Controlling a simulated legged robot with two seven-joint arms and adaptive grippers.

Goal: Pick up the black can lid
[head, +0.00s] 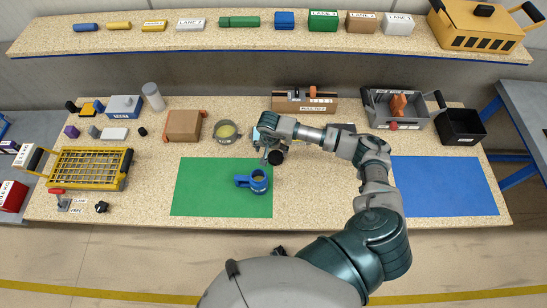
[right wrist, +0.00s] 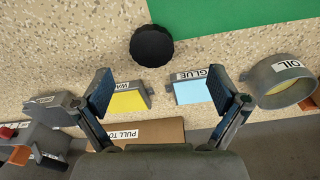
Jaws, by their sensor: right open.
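The black can lid (right wrist: 151,46) is a round black disc with a ridged edge, lying flat on the speckled table beside the green mat's corner. In the head view the lid (head: 275,157) shows just below my right gripper (head: 267,146). In the right wrist view my right gripper (right wrist: 162,98) has its two fingers wide apart with nothing between them. The lid appears ahead of the fingertips and apart from them. My left gripper is not in view.
Near the fingers stand a yellow-faced WAX holder (right wrist: 130,101), a light-blue GLUE holder (right wrist: 194,92) and a round OIL container (right wrist: 284,82). A blue mug (head: 256,182) stands on the green mat (head: 205,190). The blue mat (head: 445,185) is clear.

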